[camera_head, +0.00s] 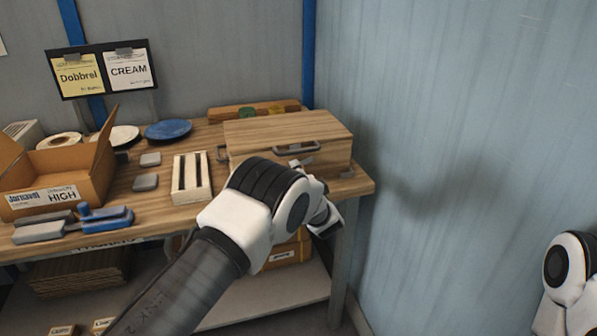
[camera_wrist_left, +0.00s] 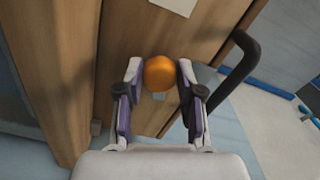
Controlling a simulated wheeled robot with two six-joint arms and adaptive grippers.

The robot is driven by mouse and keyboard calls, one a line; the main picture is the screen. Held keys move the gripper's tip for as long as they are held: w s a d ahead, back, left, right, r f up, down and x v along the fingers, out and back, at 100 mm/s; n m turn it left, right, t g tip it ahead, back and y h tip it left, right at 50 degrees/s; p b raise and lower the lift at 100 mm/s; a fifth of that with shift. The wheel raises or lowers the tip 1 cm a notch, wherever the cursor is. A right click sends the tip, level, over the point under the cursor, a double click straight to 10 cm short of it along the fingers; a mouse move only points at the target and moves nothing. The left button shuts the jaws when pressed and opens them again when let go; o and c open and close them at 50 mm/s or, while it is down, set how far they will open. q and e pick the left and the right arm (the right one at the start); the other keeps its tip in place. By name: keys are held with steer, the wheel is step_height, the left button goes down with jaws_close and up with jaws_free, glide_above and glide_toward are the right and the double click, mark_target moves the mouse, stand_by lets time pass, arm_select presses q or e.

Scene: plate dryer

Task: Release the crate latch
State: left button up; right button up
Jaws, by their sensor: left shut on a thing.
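The wooden crate (camera_head: 265,131) stands closed at the right end of the bench, with a grey handle (camera_head: 296,148) on its front. My left gripper (camera_head: 325,217) is in front of the crate's lower front, and its fingertips are mostly hidden behind the wrist. In the left wrist view, the gripper (camera_wrist_left: 158,78) is shut on an orange round knob (camera_wrist_left: 160,72), one finger on each side. The knob stands in front of the wooden crate face (camera_wrist_left: 212,40). A dark curved handle (camera_wrist_left: 241,62) is right of the fingers. The right gripper is not in view.
A cardboard box (camera_head: 70,175), blue plate (camera_head: 168,129), slotted wooden rack (camera_head: 191,185) and blue-grey tools (camera_head: 95,217) occupy the bench to the left. A blue-grey wall (camera_head: 450,110) closes the right side. A shelf (camera_head: 275,300) lies below.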

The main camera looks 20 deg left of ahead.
arm_select(q)
steer(key=shift+m, duration=1.9)
steer(key=o, duration=1.2)
steer(key=shift+c, duration=0.2)
